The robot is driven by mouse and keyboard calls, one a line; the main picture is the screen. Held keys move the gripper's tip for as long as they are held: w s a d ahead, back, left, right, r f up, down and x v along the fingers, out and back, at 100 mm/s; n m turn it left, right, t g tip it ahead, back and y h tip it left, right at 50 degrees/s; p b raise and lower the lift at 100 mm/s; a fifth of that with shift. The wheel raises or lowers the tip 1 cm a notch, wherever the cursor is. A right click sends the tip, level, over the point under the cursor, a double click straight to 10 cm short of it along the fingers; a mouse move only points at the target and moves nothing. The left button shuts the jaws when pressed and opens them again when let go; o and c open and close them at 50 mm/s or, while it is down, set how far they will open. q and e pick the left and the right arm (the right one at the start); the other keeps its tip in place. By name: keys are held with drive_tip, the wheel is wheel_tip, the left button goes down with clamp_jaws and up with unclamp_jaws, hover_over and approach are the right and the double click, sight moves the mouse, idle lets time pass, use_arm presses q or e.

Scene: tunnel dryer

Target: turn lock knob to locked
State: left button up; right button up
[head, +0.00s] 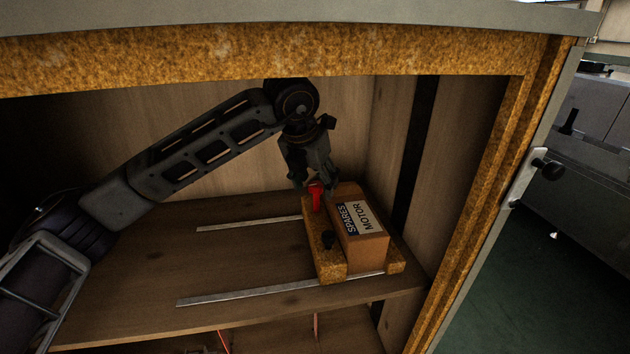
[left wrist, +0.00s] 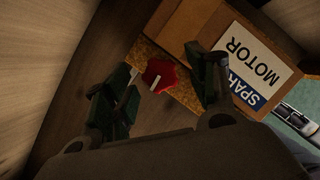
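The red lock knob (head: 316,193) stands on the brown speckled block (head: 323,262) on the shelf, beside a cardboard box. In the left wrist view the knob (left wrist: 160,74) is a red lobed disc with a short white line on it. My left gripper (head: 314,183) reaches down from above, just at the knob. In the left wrist view its two fingers (left wrist: 163,84) are apart, one on either side of the knob, with visible gaps. Whether either finger touches the knob cannot be told. My right gripper is in neither view.
The cardboard box (head: 362,251) labelled "SPARES MOTOR" stands close to the right of the knob. Metal rails (head: 235,294) cross the wooden shelf (head: 150,308), which is clear to the left. The cabinet frame (head: 270,50) encloses the space.

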use_arm(q)
drive_tip(key=c, duration=0.9)
drive_tip(key=shift+c, duration=0.2)
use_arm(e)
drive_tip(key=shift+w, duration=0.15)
use_arm(q)
drive_tip(key=shift+m, duration=0.3)
drive_tip(key=shift+m+h, duration=0.3)
drive_tip(key=shift+m, duration=0.2)
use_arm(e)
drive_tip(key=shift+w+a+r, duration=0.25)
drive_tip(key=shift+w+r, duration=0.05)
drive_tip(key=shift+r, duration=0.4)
use_arm(q)
drive_tip(key=o, duration=1)
drive_tip(key=shift+o, duration=0.2)
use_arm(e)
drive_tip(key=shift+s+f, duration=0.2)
